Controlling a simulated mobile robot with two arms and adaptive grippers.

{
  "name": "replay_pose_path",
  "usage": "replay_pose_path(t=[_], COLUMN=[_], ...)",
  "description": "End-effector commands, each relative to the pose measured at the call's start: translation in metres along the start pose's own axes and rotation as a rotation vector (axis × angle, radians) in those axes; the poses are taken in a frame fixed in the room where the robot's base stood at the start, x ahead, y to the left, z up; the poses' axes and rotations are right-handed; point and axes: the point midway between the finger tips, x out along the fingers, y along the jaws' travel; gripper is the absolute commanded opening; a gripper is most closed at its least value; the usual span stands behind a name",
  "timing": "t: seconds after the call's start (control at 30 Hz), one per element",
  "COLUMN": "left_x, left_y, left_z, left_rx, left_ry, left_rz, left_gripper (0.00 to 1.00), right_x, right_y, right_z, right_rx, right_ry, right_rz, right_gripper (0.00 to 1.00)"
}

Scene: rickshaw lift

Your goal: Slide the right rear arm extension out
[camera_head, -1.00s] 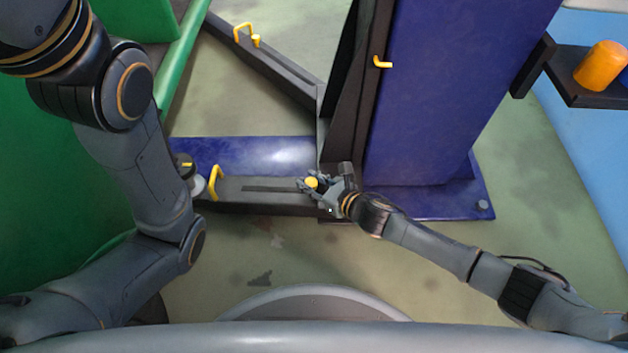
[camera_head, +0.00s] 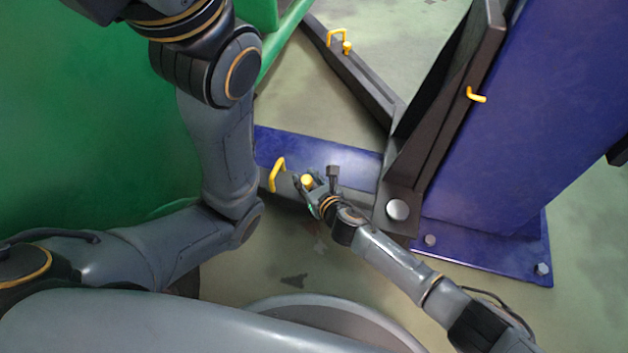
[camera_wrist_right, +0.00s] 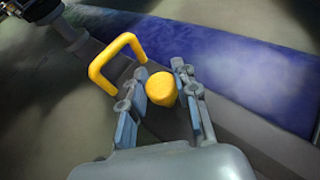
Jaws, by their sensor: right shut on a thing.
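Just right of the handle is a yellow knob (camera_head: 307,181). My right gripper (camera_head: 309,184) is shut on this knob. In the right wrist view the knob (camera_wrist_right: 161,89) sits between the fingers, close to the handle (camera_wrist_right: 117,61). My left arm crosses the left side; its gripper is out of the picture.
A dark post (camera_head: 432,130) and a blue column (camera_head: 545,110) stand right of the gripper. A second dark arm (camera_head: 362,75) with its own yellow handle (camera_head: 337,37) runs behind. Green bodywork (camera_head: 90,120) fills the left.

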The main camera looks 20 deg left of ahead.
Motion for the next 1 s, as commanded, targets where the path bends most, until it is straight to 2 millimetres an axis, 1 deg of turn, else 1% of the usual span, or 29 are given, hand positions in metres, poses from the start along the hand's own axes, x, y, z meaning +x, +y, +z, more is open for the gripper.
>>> replay_pose_path(t=[0.03, 0.23, 0.27, 0.3, 0.37, 0.67, 0.77, 0.87, 1.0], left_x=[-0.001, -0.001, -0.001, -0.001, -0.002, -0.003, -0.003, -0.002, -0.002], left_y=[0.0, 0.0, 0.0, 0.0, -0.001, -0.001, -0.001, -0.001, -0.001], left_z=[0.0, 0.0, 0.0, 0.0, 0.0, 0.002, 0.002, 0.002, 0.001], left_rx=[0.0, -0.001, -0.001, -0.002, -0.002, -0.002, -0.002, -0.002, -0.002], left_ry=[0.0, -0.003, -0.003, -0.003, -0.003, -0.011, -0.01, -0.009, -0.008], left_rz=[-0.001, -0.004, -0.004, -0.005, -0.005, -0.009, -0.008, -0.007, -0.005], left_gripper=[0.4, 0.4, 0.4, 0.4, 0.4, 0.4, 0.4, 0.4, 0.4], right_x=[0.001, 0.001, 0.001, 0.001, 0.001, 0.0, -0.003, -0.011, -0.031], right_y=[0.004, 0.005, 0.005, 0.005, 0.005, 0.003, 0.002, 0.001, 0.002], right_z=[0.002, 0.003, 0.003, 0.003, 0.003, 0.002, 0.002, 0.002, 0.001], right_rx=[0.001, 0.001, 0.001, 0.001, 0.001, 0.001, 0.0, -0.002, -0.001], right_ry=[-0.005, -0.006, -0.006, -0.006, -0.006, -0.004, -0.004, -0.005, -0.003], right_rz=[0.008, 0.01, 0.01, 0.01, 0.009, 0.005, 0.004, 0.003, 0.006], right_gripper=[0.0, 0.0, 0.34, 0.42, 0.53, 0.53, 0.53, 0.53, 0.53])
